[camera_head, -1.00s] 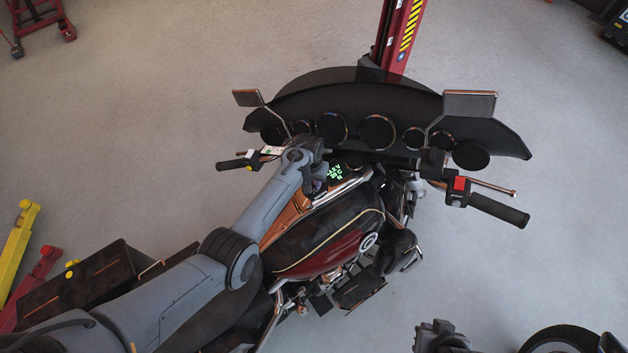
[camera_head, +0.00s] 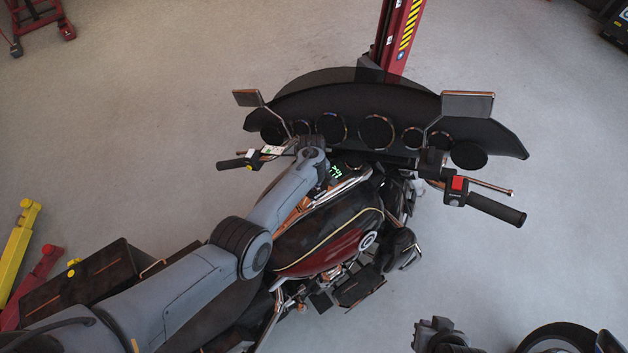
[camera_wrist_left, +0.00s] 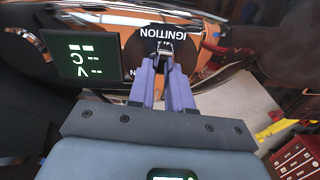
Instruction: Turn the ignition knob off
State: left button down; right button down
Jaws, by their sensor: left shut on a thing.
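The ignition knob (camera_wrist_left: 163,46) is a small dark part in the middle of a round black plate lettered IGNITION (camera_wrist_left: 168,30) in the left wrist view. My left gripper (camera_wrist_left: 164,62) has its two purple-grey fingers close together and shut on the knob. In the head view my left arm reaches over the tank of the dark red and black motorcycle (camera_head: 330,247). Its wrist hides the knob and the fingertips there. A dark shape at the bottom right, apparently my right gripper (camera_head: 440,335), is cut off; its jaws are unclear.
A small display with green characters (camera_head: 335,172) sits beside the wrist; it also shows in the left wrist view (camera_wrist_left: 80,56). The fairing (camera_head: 390,105), mirrors and right handlebar grip (camera_head: 497,209) stand around. Open floor lies to the right.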

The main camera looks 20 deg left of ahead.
pick_arm(q)
jog(key=shift+n, duration=0.5)
jog(key=c, duration=1)
grip_release()
jog(key=shift+c, duration=0.2)
jog(key=shift+r, duration=0.6)
notch_tip(320, 180, up, 10)
jog(key=p, duration=0.2)
jog(key=shift+w+a+f+p, duration=0.15)
jog(key=shift+a+f+p, duration=0.1)
jog(key=shift+p, duration=0.05)
jog(key=shift+f, duration=0.1)
